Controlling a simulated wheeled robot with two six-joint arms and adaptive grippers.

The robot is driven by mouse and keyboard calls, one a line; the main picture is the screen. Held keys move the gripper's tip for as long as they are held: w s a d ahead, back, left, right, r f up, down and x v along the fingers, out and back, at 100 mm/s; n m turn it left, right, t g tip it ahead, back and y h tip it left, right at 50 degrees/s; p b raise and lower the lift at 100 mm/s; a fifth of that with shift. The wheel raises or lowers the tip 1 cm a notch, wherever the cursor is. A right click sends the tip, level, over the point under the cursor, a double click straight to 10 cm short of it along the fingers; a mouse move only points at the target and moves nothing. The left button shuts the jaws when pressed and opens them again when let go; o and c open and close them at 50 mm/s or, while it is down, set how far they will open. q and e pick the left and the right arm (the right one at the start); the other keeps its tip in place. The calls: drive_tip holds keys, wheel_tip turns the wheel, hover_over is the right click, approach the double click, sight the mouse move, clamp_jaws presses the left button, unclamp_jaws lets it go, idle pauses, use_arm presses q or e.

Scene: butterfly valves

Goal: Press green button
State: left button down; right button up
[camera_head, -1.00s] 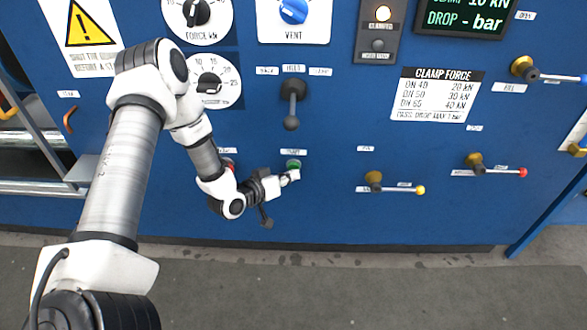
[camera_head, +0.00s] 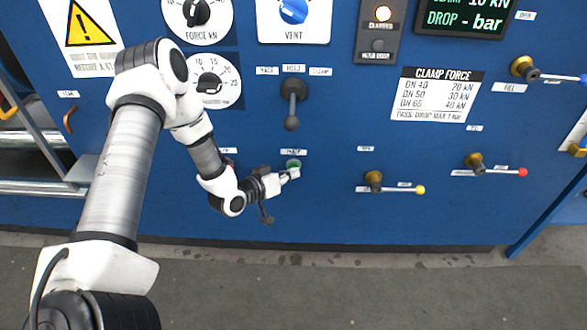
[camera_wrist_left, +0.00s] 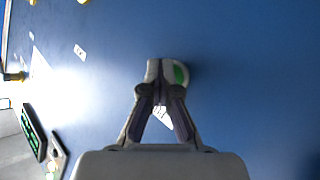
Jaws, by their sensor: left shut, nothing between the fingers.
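The green button (camera_head: 293,164) is on the blue panel, below a small white label. In the left wrist view the closed fingertips (camera_wrist_left: 160,72) overlap the button's left side. I cannot tell whether they touch it. My right gripper is not in view.
A black lever (camera_head: 292,104) hangs above the button. A red button (camera_head: 230,163) is mostly hidden behind my left wrist. Brass valves with a yellow-tipped handle (camera_head: 395,188) and a red-tipped handle (camera_head: 498,171) are to the right. The panel just right of the button is clear.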

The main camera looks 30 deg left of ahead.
use_arm(q)
drive_tip(key=shift+s+d, duration=0.5)
drive_tip(key=shift+s, duration=0.3)
drive_tip(key=s+d, duration=0.1)
drive_tip(key=s, duration=0.2)
drive_tip(key=s+d, duration=0.1)
drive_tip(key=shift+s+d, duration=0.15)
drive_tip(key=shift+d, duration=0.15)
